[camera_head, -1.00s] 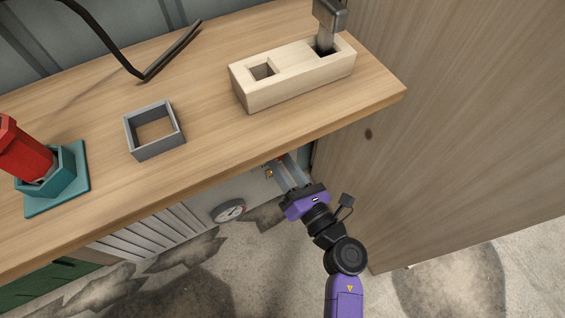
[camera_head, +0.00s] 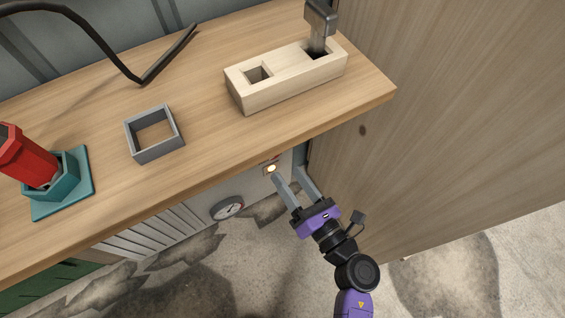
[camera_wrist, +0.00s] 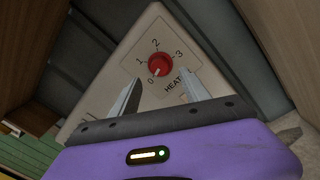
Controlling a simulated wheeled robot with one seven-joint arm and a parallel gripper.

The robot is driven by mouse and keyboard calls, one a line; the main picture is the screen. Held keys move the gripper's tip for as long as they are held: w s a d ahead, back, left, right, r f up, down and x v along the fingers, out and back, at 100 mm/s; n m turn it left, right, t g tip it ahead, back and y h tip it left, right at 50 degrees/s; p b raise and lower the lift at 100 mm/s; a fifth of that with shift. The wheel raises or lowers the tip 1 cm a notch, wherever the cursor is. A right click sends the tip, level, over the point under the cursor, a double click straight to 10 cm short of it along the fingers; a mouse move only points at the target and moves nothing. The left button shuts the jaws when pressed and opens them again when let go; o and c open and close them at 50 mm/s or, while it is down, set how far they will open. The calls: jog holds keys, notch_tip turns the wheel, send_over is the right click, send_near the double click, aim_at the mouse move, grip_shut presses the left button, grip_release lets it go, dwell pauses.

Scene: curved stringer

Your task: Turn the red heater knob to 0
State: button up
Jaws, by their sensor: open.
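The red heater knob (camera_wrist: 160,64) sits on a pale panel (camera_wrist: 120,55) marked 0, 1, 2, 3 and "HEAT", seen in the wrist view. A small light mark on the knob appears to point lower left, toward the 0. My gripper (camera_wrist: 160,88) is open and empty. Its two fingers are spread below the knob in the picture and stand apart from it. In the head view my gripper (camera_head: 288,174) is just below the bench's front edge, in front of the panel; the knob is mostly hidden there. A small lamp (camera_head: 271,168) on the panel glows pale.
A wooden bench top (camera_head: 210,125) overhangs the panel. A wooden wall (camera_head: 440,110) stands close to the right of my gripper. The floor in front is open.

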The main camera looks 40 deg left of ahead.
jog(key=shift+v, duration=1.2)
